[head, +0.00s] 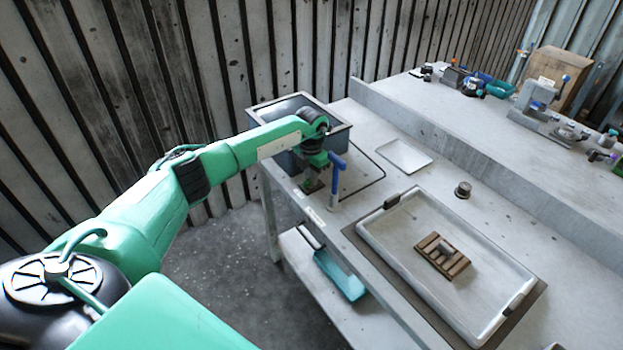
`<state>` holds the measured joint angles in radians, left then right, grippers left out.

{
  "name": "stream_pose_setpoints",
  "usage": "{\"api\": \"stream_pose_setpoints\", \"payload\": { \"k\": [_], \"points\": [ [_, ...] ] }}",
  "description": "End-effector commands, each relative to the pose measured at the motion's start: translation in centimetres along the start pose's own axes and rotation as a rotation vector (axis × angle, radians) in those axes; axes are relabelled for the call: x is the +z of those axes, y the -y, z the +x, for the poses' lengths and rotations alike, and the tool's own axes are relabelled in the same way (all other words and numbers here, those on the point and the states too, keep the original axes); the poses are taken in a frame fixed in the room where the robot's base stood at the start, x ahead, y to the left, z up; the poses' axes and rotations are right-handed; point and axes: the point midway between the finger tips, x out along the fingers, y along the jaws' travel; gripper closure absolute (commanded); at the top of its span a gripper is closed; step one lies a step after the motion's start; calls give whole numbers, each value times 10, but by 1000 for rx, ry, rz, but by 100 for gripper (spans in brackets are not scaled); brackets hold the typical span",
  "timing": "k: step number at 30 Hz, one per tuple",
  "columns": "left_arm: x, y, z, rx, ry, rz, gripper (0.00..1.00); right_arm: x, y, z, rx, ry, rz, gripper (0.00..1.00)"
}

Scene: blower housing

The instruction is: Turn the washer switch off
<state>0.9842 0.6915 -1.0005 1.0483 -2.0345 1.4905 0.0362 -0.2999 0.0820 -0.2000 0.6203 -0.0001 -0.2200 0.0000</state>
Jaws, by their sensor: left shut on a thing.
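My left gripper (313,184) points down at the near left end of the workbench (395,205), just in front of a dark-walled basin with a pale rim (262,110). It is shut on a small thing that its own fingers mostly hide. I cannot make out clearly whether this is the washer switch. My right gripper is not in view.
A white tray (375,238) holds a brown slatted block (441,256). A white plate (404,156) and a small dark cylinder (463,189) lie behind it. A teal bin (340,275) sits on the lower shelf. Tools crowd the raised back ledge (430,118).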

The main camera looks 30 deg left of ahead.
Motion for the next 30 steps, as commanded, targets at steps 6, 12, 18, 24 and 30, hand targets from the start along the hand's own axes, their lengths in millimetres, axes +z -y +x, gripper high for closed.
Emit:
{"api": "stream_pose_setpoints", "payload": {
  "k": [6, 12, 18, 24, 30],
  "points": [
    [0, -1, 0, 0, 0, -166, 100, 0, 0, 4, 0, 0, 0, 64],
    [0, -2, 0, 0, 0, -274, 100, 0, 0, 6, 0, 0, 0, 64],
    [0, -2, 0, 0, 1, -335, 100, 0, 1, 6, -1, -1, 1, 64],
    [0, -2, -1, 0, 1, -357, 100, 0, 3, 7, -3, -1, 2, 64],
    [0, -2, -1, 0, 2, -359, 100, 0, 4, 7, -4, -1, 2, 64]
  ]
}}
